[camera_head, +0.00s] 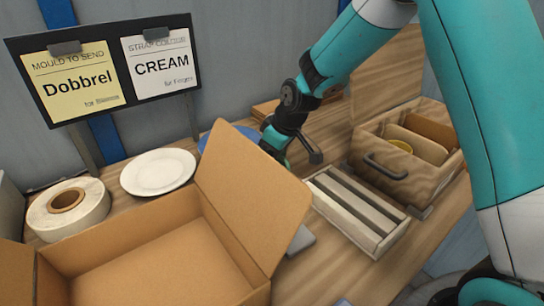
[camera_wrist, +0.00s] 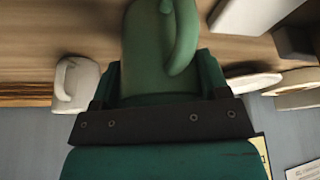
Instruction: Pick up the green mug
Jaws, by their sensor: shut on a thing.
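The green mug (camera_wrist: 148,40) is in the wrist view, at the top middle, with its curved handle on the right side. My gripper (camera_wrist: 158,78) is shut on the mug, with one green finger on each side of it. In the head view my gripper (camera_head: 277,142) is low over the back of the table, partly behind a raised box flap. I cannot make out the mug there. Whether the mug touches the table is unclear.
An open cardboard box (camera_head: 160,262) fills the front, its flap (camera_head: 252,190) raised beside my gripper. A slatted rack (camera_head: 355,212) and wooden caddy (camera_head: 410,185) stand right. A white plate (camera_head: 158,172), tape roll (camera_head: 66,208) and sign board (camera_head: 105,70) are left. A whitish mug (camera_wrist: 75,85) shows in the wrist view.

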